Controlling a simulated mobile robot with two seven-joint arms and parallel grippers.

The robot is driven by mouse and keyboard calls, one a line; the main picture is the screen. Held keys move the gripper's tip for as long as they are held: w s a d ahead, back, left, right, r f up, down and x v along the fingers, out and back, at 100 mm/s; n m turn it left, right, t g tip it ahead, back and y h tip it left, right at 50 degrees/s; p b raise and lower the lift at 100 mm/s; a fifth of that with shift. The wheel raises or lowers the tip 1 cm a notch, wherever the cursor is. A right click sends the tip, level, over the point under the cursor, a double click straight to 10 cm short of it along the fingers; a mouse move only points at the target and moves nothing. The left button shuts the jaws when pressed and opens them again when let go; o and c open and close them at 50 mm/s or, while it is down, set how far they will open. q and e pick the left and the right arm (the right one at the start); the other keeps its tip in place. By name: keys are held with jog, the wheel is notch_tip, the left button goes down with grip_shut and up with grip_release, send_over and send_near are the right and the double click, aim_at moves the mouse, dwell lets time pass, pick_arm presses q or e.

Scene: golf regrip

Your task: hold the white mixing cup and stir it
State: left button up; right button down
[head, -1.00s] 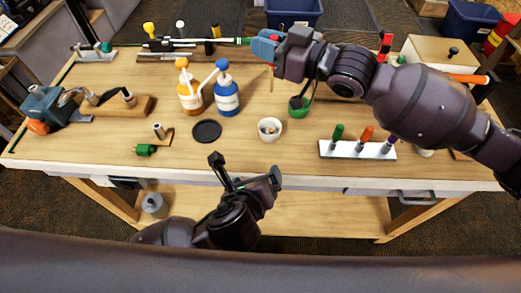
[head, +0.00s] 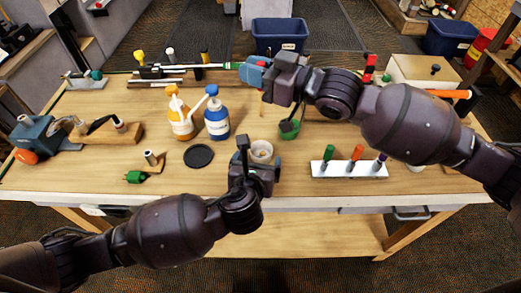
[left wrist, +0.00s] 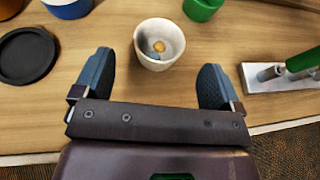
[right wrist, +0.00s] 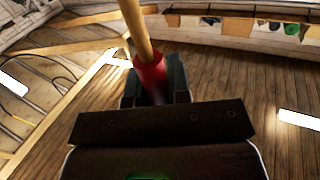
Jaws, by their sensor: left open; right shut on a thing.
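The white mixing cup (head: 261,152) stands upright near the front middle of the bench. In the left wrist view the white cup (left wrist: 160,45) has a small orange-tan blob in it and sits between and just ahead of the fingertips, apart from both. My left gripper (head: 258,160) is open and empty at the cup's near side, partly covering it in the head view. My right gripper (right wrist: 155,72) is shut on a stir stick, whose red part (right wrist: 150,76) is between the fingers and whose wooden shaft (right wrist: 136,25) extends beyond. It is raised above the bench, behind the cup.
A black disc (head: 198,156), an orange bottle (head: 179,118) and a blue bottle (head: 217,120) stand left of the cup. A green cup (head: 289,132) is behind right. A white rack (head: 349,171) with colored grips is to the right.

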aim_at(263, 145)
pick_arm(q)
jog(key=shift+x, duration=3.2)
jog(key=c, duration=1)
